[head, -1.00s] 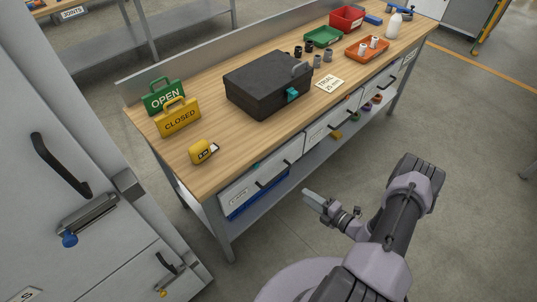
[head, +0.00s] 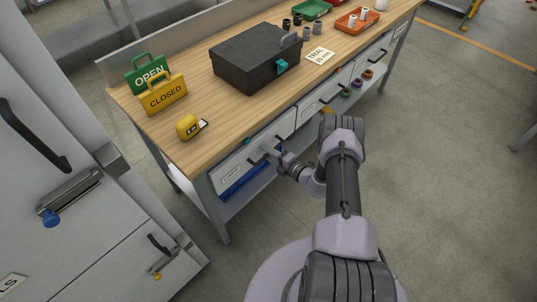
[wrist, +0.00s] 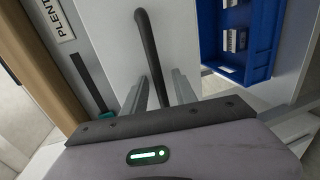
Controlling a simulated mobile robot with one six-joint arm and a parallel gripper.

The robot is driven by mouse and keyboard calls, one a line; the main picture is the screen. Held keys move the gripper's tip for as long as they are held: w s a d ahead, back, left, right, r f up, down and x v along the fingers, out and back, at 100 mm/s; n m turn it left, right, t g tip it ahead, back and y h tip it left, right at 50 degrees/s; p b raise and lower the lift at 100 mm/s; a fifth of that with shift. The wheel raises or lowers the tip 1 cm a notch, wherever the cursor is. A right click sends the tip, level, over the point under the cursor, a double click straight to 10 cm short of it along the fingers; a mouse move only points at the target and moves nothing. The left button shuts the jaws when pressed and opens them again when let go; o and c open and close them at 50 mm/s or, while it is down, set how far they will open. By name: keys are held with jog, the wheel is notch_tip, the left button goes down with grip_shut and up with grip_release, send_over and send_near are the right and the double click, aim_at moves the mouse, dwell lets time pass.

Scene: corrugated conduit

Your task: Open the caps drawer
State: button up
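The bench has a row of white drawer fronts under its wooden top. My gripper (head: 270,151) is at the handle of the nearest drawer (head: 231,172) in the head view. In the wrist view this drawer's pale front (wrist: 112,28) fills the middle, with its black bar handle (wrist: 147,45) running down between my two fingers (wrist: 160,92). The fingers stand apart on either side of the bar, with gaps visible. A second drawer (head: 326,98) to the right is shut. The drawer labels are too small to read in the head view, so I cannot tell which is the caps drawer.
A blue bin (head: 244,184) sits on the lower shelf, and it also shows in the wrist view (wrist: 240,35). A grey cabinet (head: 80,130) stands at left. On the bench are a black case (head: 255,55), signs and a yellow tape measure (head: 188,127).

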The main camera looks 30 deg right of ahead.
grip_shut()
dwell(1.4)
